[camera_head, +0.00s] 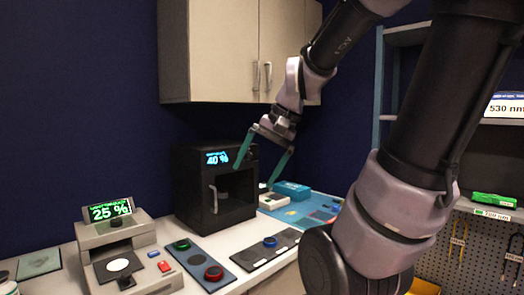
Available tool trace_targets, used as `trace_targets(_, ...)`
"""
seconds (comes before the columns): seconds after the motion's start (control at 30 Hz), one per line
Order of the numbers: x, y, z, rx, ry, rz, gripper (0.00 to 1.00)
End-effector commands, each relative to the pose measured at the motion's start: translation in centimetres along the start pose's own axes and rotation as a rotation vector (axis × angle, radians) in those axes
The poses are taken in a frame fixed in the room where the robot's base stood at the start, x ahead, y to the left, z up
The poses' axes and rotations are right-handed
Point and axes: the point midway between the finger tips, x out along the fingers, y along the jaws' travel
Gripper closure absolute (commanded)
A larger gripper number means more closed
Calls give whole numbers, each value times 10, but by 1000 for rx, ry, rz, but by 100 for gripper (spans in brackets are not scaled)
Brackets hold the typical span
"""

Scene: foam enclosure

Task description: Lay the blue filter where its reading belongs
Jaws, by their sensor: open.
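The blue filter appears to be the small blue-rimmed disc (270,242) on a dark flat plate (245,258) on the counter. A grey instrument (110,238) at left has a green display (110,211) reading 25 %. The smaller writing on both displays is illegible. My gripper (254,176) is open and empty, its teal fingers spread in front of the black box's right side, above and apart from the blue disc.
A blue-grey plate (228,279) holds green-rimmed (182,245) and red-rimmed (213,273) discs. A blue mat (300,213) lies behind. Cabinets (225,50) hang above. My arm hides the counter's right part.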

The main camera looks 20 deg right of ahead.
Motion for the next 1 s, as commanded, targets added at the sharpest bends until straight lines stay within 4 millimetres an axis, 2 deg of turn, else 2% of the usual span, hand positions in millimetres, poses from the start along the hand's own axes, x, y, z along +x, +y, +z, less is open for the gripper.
trace_targets(0.1,-26,-5,10,-160,143,13,2)
trace_targets(0.3,-48,-8,15,-287,274,25,2)
trace_targets(1.0,-50,-8,15,-299,287,26,2)
